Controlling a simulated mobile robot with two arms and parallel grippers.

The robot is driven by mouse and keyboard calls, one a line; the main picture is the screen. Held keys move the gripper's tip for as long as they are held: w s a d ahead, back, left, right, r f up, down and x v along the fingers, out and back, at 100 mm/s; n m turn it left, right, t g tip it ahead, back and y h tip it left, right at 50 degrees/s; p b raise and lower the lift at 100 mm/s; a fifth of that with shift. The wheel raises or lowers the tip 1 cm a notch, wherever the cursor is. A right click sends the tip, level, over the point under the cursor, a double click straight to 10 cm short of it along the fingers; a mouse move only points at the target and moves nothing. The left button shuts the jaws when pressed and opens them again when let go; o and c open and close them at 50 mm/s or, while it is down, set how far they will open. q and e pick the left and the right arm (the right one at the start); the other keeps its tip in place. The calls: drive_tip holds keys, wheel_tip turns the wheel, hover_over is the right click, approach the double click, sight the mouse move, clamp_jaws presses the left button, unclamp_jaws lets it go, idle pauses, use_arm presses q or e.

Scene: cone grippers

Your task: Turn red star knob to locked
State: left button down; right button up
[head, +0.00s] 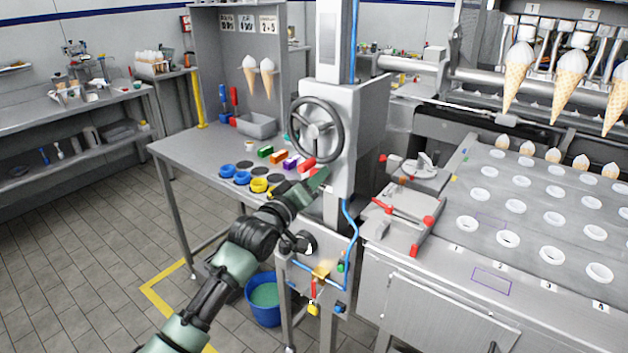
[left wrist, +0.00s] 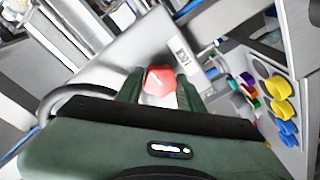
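The red star knob (left wrist: 160,82) shows in the left wrist view, with a white mark on its face, in front of a grey metal surface. My left gripper (left wrist: 161,80) has one green finger on each side of it. I cannot tell whether the fingers press on it or stand open around it. In the head view my left gripper (head: 321,178) is at the grey machine column (head: 362,130), below the handwheel. I cannot make out the knob for certain there. My right gripper is not in view. I cannot read the locked mark.
The black-rimmed handwheel (head: 316,129) is just above my left gripper. Coloured blocks, such as a green one (head: 265,151), and blue and yellow rings lie on the steel table (head: 180,150) to the left. A blue bucket (head: 263,310) stands below.

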use_arm(q)
drive_tip(key=shift+f+m, duration=0.1)
drive_tip(key=shift+m, duration=0.3)
drive_tip(key=m+h, duration=0.1)
drive_tip(key=m, duration=0.5)
drive_tip(key=m+b, duration=0.1)
drive_tip(key=m, duration=0.5)
drive_tip(key=m+h+b, duration=0.1)
drive_tip(key=m, duration=0.5)
drive_tip(key=shift+w+a+f+h, duration=0.1)
drive_tip(key=shift+a+h, duration=0.1)
drive_tip(key=shift+h, duration=0.1)
drive_tip(key=shift+m, duration=0.4)
drive_tip(key=c, duration=0.9)
unclamp_jaws()
